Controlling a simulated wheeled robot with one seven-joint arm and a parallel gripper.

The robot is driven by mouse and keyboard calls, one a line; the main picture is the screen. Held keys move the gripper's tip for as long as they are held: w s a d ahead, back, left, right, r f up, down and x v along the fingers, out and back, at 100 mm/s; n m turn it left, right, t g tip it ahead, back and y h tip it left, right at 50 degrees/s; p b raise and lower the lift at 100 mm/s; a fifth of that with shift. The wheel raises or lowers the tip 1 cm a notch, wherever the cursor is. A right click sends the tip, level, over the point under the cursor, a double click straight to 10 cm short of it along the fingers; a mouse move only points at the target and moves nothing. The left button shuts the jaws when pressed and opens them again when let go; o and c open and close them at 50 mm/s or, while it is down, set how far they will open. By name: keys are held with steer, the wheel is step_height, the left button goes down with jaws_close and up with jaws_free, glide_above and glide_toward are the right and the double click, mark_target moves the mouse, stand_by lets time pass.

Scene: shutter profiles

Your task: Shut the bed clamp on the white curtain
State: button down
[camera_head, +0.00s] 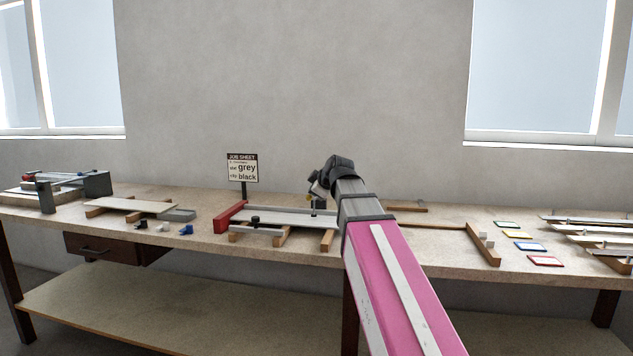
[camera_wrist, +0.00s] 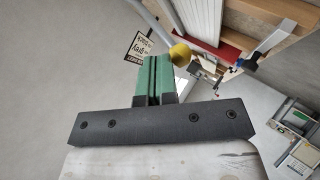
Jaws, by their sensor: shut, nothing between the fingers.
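The white curtain (camera_head: 285,217), pale slats lying flat, rests on wooden bearers in the middle of the bench. Its slats also show at the top of the wrist view (camera_wrist: 198,18). A yellow knob (camera_wrist: 180,54) is just beside my green fingertips (camera_wrist: 153,82); it looks like the clamp handle's end, but I cannot tell whether they touch. My gripper (camera_head: 315,192) is shut and empty, above the curtain's right part. My forearm hides what lies behind it. A dark knob (camera_head: 255,219) stands near the curtain's left end. The clamp's jaw is not clearly visible.
A red stop (camera_head: 229,215) is at the bed's left end. The job sheet (camera_head: 242,168) stands behind it. Small blue and white parts (camera_head: 186,229) lie to the left. Coloured cards (camera_head: 529,246) and more slats (camera_head: 590,229) lie to the right.

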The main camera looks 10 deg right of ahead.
steer(key=shift+s+a+f, duration=0.1)
steer(key=shift+s+f, duration=0.1)
steer(key=shift+f, duration=0.4)
steer(key=shift+s+f, duration=0.2)
steer(key=shift+f, duration=0.4)
steer(key=shift+f, duration=0.15)
